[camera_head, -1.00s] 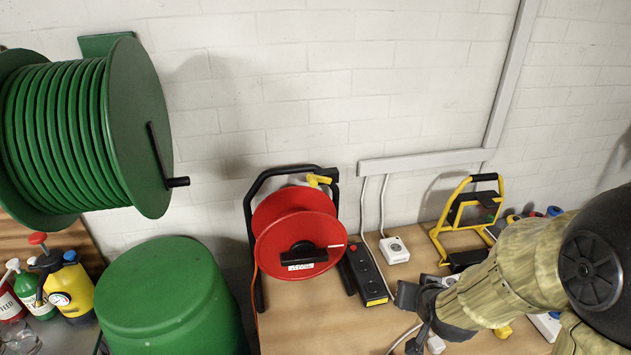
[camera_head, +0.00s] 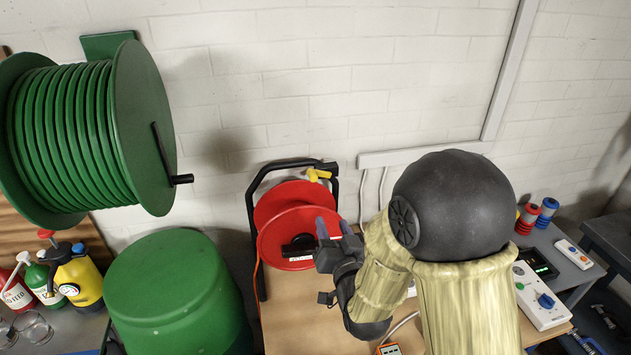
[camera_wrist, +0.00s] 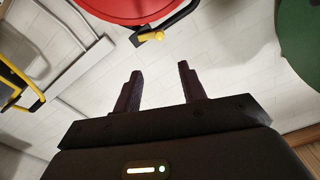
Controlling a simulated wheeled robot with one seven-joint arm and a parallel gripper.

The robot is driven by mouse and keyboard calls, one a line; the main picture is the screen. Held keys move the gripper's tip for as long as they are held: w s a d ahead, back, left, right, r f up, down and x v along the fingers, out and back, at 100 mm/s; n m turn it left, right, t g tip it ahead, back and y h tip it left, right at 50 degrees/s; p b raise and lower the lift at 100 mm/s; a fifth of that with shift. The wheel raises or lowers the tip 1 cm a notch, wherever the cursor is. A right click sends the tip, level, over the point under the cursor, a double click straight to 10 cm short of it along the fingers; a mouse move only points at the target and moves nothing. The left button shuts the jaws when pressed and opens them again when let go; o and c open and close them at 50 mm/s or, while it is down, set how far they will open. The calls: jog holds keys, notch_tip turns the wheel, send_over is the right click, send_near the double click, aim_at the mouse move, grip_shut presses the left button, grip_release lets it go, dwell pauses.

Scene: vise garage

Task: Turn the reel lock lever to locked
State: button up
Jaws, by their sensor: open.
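The red cable reel (camera_head: 275,203) stands on the bench against the wall in a black tubular frame (camera_head: 252,200). A short yellow lever (camera_head: 318,174) sits at the frame's top right corner. In the wrist view the yellow lever (camera_wrist: 150,36) shows near the top, by the red reel disc (camera_wrist: 125,8). My gripper (camera_head: 333,227) is open and empty in front of the reel's right side, below the lever in the head view. In the wrist view its two fingers (camera_wrist: 162,78) are apart, with the lever beyond them and not touched.
A large green hose reel (camera_head: 145,120) with a black crank hangs at the left. A green bin (camera_head: 170,290) stands below it. A yellow work-light frame (camera_wrist: 20,80) shows in the wrist view. My arm covers much of the bench's right side.

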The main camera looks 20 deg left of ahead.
aim_at(314, 179)
jog(key=shift+w, duration=0.1)
jog(key=p+x, duration=0.7)
jog(key=x, duration=1)
jog(key=shift+w, duration=0.15)
grip_shut()
